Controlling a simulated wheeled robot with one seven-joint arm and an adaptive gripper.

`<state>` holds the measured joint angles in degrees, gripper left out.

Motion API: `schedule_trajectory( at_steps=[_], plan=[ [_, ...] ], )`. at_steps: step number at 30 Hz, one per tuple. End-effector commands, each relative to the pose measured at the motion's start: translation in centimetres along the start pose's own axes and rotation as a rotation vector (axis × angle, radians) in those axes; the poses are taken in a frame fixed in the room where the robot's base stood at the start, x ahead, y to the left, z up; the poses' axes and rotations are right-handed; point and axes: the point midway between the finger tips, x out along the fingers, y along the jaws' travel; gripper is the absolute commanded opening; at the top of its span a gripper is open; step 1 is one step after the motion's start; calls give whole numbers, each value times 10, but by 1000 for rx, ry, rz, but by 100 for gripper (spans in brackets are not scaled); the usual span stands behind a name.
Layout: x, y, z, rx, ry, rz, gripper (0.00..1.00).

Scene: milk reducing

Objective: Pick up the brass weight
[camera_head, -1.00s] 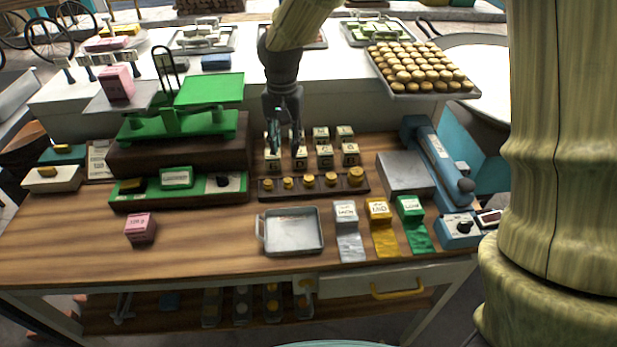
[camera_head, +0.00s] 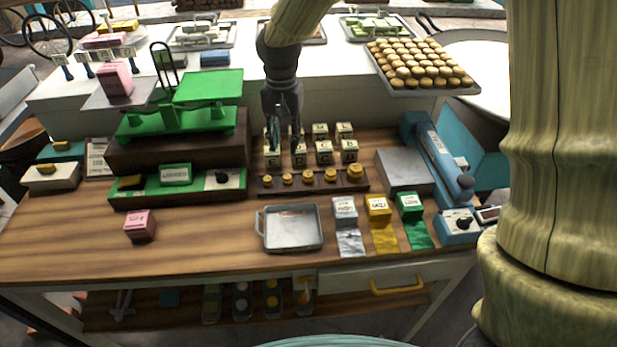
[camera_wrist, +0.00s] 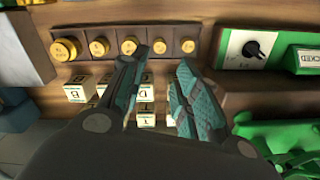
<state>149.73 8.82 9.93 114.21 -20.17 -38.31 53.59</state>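Several brass weights of graded size stand in a row in a dark wooden rack (camera_head: 312,187). In the head view the largest brass weight (camera_head: 355,171) is at the right end and the smallest (camera_head: 266,181) at the left end. In the wrist view the row runs across the top, with the largest weight (camera_wrist: 64,49) at the left. My gripper (camera_head: 284,146) is open and empty, pointing down over the lettered cubes behind the rack. In the wrist view its fingertips (camera_wrist: 160,65) are apart, just below the row. No weight is between the fingers.
Lettered cubes (camera_head: 323,152) stand close behind the rack. A green balance scale (camera_head: 180,122) is at the left, on a dark plinth. A metal tray (camera_head: 292,243) lies in front. A grey box (camera_head: 405,170) stands at the right. The front left of the table is mostly clear.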

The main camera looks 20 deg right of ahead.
Motion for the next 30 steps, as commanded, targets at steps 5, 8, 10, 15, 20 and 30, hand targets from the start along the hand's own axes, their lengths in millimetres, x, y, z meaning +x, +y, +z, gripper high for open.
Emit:
schedule_trajectory(
  at_steps=[5, 8, 10, 15, 20, 30],
  plan=[
    [1, 3, -2, -36, 0, 1, 41],
    [4, 8, -4, -115, 0, 2, 41],
    [5, 13, -7, -195, -1, 3, 41],
    [8, 27, -14, -413, -1, 5, 41],
    [10, 39, -20, -599, -2, 6, 41],
    [14, 49, -25, -772, -4, 5, 41]
  ],
)
